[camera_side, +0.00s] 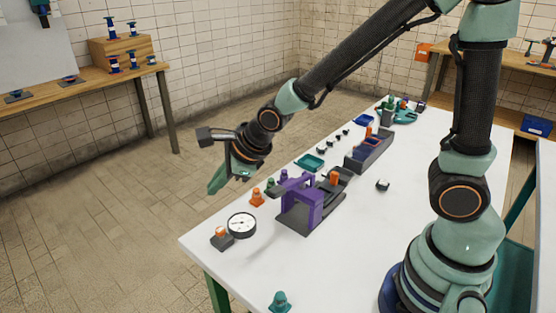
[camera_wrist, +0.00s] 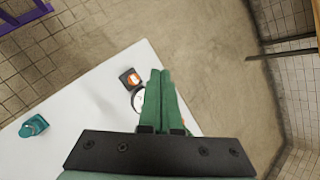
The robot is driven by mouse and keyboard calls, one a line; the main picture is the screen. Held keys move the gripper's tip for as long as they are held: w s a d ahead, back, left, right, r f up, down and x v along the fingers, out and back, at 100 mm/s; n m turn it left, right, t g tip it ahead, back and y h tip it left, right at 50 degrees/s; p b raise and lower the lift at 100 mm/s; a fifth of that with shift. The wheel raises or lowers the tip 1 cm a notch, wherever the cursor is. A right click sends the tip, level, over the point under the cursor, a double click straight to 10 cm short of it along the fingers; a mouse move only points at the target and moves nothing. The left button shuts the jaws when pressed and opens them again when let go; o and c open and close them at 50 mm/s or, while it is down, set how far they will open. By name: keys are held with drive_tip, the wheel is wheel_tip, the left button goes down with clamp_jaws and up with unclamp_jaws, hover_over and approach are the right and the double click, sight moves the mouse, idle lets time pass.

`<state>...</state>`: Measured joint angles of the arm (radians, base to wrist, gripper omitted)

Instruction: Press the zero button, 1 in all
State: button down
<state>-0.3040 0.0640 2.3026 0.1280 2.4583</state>
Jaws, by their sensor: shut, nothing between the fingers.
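A button with an orange and white cap on a small dark base (camera_side: 221,238) sits near the front left corner of the white table; it shows in the wrist view (camera_wrist: 131,79) just left of my fingertips. I cannot read any label on it. A round white dial gauge (camera_side: 242,225) with a dark rim stands beside it; in the wrist view my fingers partly hide the gauge (camera_wrist: 137,101). My gripper (camera_side: 216,184) has green fingers, shut and empty, raised above the table's left edge and apart from the button. The fingers also show in the wrist view (camera_wrist: 160,74).
A purple bracket on a grey base (camera_side: 301,205) stands right of the gauge. Orange cone-like pieces (camera_side: 257,197) and a teal tray (camera_side: 310,162) lie behind it. A teal piece (camera_side: 280,302) stands at the front edge. The white table (camera_side: 245,270) is clear around it.

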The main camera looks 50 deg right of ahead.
sight(224, 229)
drive_tip(key=shift+f, duration=4.4)
drive_tip(key=shift+f, duration=0.1)
drive_tip(key=shift+d+f, duration=0.1)
drive_tip(key=shift+f, duration=0.25)
drive_tip(key=shift+f, duration=0.95)
drive_tip(key=shift+r, duration=1.35)
drive_tip(key=shift+r, duration=2.55)
